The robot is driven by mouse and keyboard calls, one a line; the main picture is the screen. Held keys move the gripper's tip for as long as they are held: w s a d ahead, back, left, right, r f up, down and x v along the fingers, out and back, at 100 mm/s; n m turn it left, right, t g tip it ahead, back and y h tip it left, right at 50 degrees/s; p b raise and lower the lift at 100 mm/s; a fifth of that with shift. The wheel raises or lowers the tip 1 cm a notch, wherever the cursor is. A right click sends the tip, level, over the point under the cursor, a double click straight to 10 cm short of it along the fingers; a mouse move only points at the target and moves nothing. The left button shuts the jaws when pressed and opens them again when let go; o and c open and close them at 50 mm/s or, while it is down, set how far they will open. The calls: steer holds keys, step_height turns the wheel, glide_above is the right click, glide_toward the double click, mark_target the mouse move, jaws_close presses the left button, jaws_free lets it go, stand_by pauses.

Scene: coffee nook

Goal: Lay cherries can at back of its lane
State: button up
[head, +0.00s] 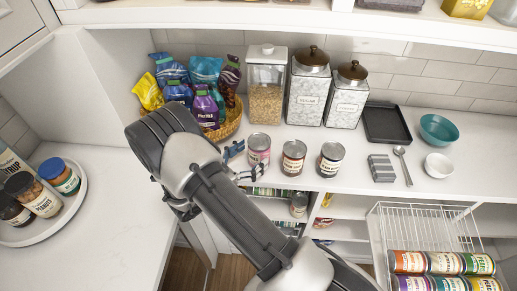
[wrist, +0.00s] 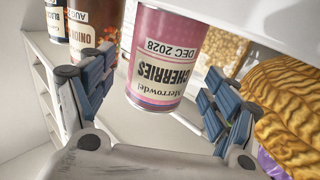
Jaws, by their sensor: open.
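The cherries can (head: 259,148), with a pink band and a cream label reading "CHERRIES DEC 2028", stands upright on the white counter, leftmost of three cans. In the wrist view the cherries can (wrist: 165,55) appears upside down, ahead of and between the spread fingers. My gripper (head: 244,163) is open, close to the can's left side in the head view, with no clear finger contact. In the wrist view my gripper (wrist: 158,72) has blue-padded fingers either side of the can. A white wire rack (head: 420,211) stands at right, with several cans lying on their sides in it.
An orange-label can (head: 293,157) and a black-label can (head: 330,158) stand to the right. A basket (head: 231,125) of bags and a grain jar (head: 266,85) are behind. A grey block (head: 381,168), spoon (head: 403,166) and bowls sit farther right. Shelves lie below the counter.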

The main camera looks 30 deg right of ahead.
steer(key=v, duration=0.8)
steer(key=shift+p, duration=0.4)
steer(key=shift+s+a, duration=0.1)
steer(key=shift+a, duration=0.05)
